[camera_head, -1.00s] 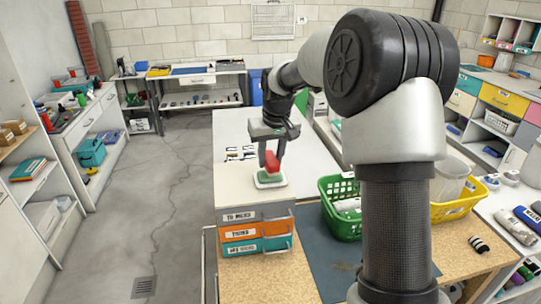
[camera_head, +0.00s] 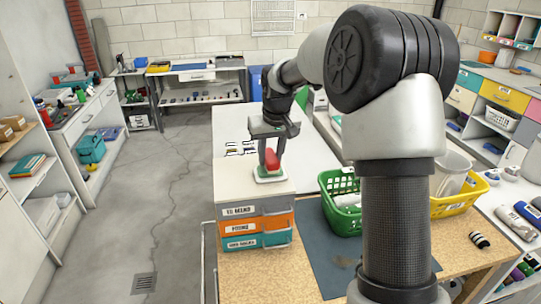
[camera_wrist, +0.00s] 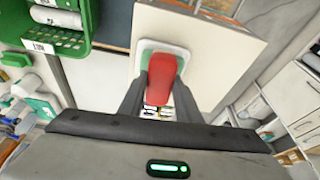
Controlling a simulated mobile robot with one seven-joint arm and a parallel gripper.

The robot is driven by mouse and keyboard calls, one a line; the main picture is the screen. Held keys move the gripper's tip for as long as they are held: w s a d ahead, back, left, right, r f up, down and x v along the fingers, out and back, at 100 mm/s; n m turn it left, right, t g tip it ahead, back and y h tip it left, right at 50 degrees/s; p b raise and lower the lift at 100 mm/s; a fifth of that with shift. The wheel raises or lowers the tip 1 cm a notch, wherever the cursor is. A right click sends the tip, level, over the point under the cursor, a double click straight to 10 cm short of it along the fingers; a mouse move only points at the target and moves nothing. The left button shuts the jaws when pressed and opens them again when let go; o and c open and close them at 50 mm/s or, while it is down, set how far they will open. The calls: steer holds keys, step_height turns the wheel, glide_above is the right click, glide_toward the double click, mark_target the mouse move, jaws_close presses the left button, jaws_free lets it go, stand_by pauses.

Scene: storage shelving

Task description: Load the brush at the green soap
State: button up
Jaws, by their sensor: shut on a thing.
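My gripper (camera_head: 268,152) is shut on a red brush (camera_head: 271,160) above the top of the stacked drawer unit (camera_head: 232,190). The green soap (camera_head: 270,172) sits in a white dish on that top, directly under the brush. In the wrist view the red brush (camera_wrist: 184,68) stands between my two fingers (camera_wrist: 160,88), over the green and white dish (camera_wrist: 148,44). The brush's lower end is at the soap; I cannot tell whether it touches. The brush's underside is hidden.
A green basket (camera_head: 342,205) stands right of the drawer unit, with a yellow basket (camera_head: 458,200) farther right. A blue-grey mat (camera_head: 325,262) lies on the wooden bench. The white table (camera_head: 230,125) behind holds several small items.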

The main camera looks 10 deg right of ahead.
mark_target(271, 156)
steer(key=shift+f+b, duration=0.3)
steer(key=shift+f, duration=0.25)
stand_by(1.1)
steer(key=shift+r+p, duration=2.65)
steer(key=shift+r, duration=0.95)
steer(key=shift+f, duration=0.1)
